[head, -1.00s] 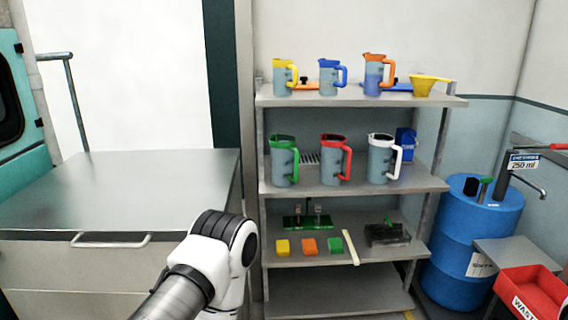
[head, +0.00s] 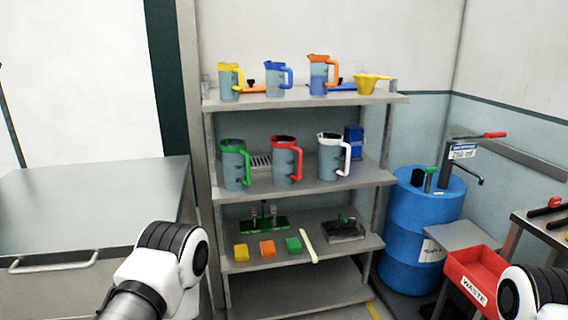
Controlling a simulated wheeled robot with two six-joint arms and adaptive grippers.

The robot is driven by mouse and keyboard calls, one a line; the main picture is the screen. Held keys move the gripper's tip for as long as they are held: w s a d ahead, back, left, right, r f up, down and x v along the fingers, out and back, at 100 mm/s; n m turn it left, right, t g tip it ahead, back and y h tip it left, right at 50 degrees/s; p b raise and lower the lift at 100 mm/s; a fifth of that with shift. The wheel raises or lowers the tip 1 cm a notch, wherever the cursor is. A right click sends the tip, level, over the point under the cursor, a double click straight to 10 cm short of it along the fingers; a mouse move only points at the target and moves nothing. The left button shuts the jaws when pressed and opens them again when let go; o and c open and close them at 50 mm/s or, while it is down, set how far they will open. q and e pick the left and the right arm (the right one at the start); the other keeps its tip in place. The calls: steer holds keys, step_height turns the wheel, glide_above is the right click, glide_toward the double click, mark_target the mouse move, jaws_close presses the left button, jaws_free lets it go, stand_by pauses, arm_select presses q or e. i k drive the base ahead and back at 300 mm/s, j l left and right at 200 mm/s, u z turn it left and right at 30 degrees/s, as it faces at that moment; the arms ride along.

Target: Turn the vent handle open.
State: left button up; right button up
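A blue drum (head: 415,225) stands to the right of the shelf. On its top are a small dark upright piece with a green part (head: 428,180) and a dark tap-like fitting with a red-tipped lever (head: 493,135). I cannot tell for certain which of these is the vent handle, or whether it is open. A white and black link of my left arm shows at the bottom left, and one of my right arm at the bottom right corner. Neither gripper shows.
A shelf (head: 305,187) holds several jugs, a yellow funnel (head: 371,83) and coloured blocks. A red waste bin (head: 478,276) and small grey stand (head: 462,236) are before the drum. A metal table (head: 90,200) is left; a bench with red-handled tools (head: 547,207) is right.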

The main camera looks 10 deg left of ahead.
mark_target(430, 170)
steer(key=i+j+z, duration=0.2)
steer(key=i+z, duration=0.15)
steer(key=i+j+z, duration=0.3)
steer(key=i+l, duration=0.05)
